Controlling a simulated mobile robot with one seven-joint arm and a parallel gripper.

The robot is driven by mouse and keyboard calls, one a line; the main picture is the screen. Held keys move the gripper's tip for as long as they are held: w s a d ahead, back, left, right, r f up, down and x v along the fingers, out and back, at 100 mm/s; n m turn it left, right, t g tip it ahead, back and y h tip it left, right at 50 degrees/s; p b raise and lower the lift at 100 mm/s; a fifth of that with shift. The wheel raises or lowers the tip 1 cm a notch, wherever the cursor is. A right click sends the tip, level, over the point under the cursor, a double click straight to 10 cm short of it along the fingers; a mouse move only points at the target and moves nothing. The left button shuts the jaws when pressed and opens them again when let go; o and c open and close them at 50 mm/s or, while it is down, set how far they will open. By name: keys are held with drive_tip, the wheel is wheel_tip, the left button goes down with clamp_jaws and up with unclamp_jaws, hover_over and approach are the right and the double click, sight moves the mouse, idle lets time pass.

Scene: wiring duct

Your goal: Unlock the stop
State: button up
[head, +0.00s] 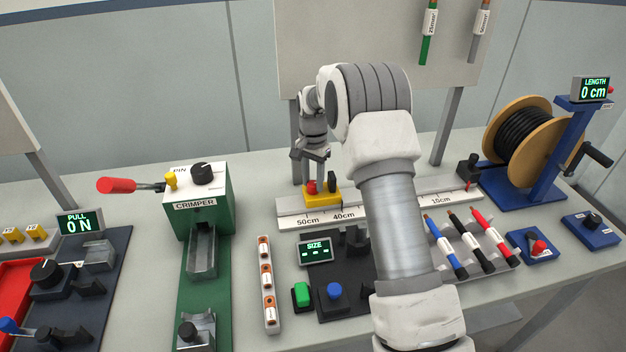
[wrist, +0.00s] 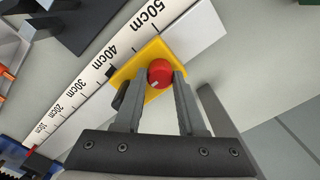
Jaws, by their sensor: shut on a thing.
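The stop (head: 322,199) is a yellow block on the white ruler rail (head: 288,206), near the 40cm and 50cm marks. It also shows in the wrist view (wrist: 149,53). A round red knob (wrist: 160,72) sits on top of it, and a small black part stands beside the knob. My gripper (head: 311,178) points down over the stop. In the wrist view its two grey fingers (wrist: 161,80) are on either side of the red knob and shut on it. Whether the stop is locked cannot be seen.
A green crimper (head: 208,215) stands left of the rail. The size station (head: 330,275) with green and blue buttons is in front. A cable reel (head: 520,135) with a "0 cm" display stands at the right. Coloured cable pieces (head: 470,243) lie on a rack at front right.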

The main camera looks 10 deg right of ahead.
clamp_jaws()
drive_tip(key=n, duration=0.4)
drive_tip(key=shift+n, duration=0.4)
drive_tip(key=n, duration=0.4)
drive_tip(key=shift+n+p, duration=0.3)
drive_tip(key=shift+p, duration=0.1)
drive_tip(key=n, duration=0.4)
drive_tip(key=shift+n, duration=0.3)
drive_tip(key=shift+n+p, duration=0.35)
drive_tip(key=shift+n, duration=1.55)
drive_tip(key=o, duration=1.1)
unclamp_jaws()
